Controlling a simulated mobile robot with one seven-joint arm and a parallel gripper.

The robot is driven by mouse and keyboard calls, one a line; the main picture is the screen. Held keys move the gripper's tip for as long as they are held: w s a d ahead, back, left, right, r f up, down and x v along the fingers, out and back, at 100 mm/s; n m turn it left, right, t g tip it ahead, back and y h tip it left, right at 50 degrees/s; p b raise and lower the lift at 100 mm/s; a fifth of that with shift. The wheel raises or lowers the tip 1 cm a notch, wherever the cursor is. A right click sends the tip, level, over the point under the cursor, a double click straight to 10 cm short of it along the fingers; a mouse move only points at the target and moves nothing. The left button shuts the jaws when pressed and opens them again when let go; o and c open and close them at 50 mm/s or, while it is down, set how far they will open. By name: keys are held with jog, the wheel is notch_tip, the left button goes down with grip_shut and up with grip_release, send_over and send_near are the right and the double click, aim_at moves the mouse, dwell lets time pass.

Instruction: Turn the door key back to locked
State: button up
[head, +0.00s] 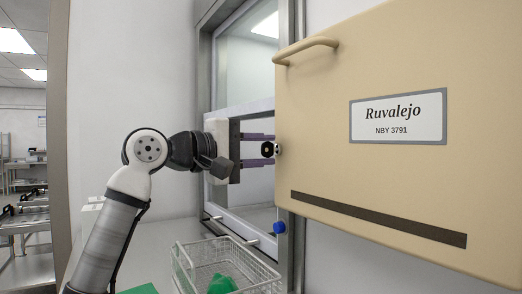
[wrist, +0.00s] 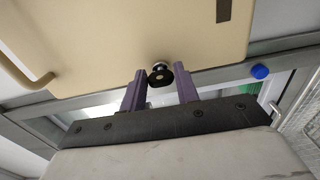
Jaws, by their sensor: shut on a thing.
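The beige door (head: 400,60) carries a bar handle (head: 306,47) and a label reading "Ruvalejo NBY 3791". At its left edge is a small silver lock (head: 278,150) with a black key head (head: 267,149) standing out of it. My gripper (head: 271,149) reaches in from the left with its two purple fingers above and below the key. In the wrist view, the key head (wrist: 159,77) is between the fingers of my gripper (wrist: 160,83), which is shut on it. The key's exact turn angle is hard to tell.
A metal-framed window (head: 240,70) is behind the door's left edge. Below are a wire basket (head: 185,270) with a green item (head: 222,284) and a blue knob (head: 279,228), also visible in the wrist view (wrist: 260,72). White wall lies left of the arm.

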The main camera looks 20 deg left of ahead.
dwell(0.3)
jog(key=o, duration=1)
jog(key=b+v, duration=0.3)
jog(key=v, duration=1)
jog(key=shift+s+a+b, duration=0.25)
jog(key=shift+s+b, duration=0.05)
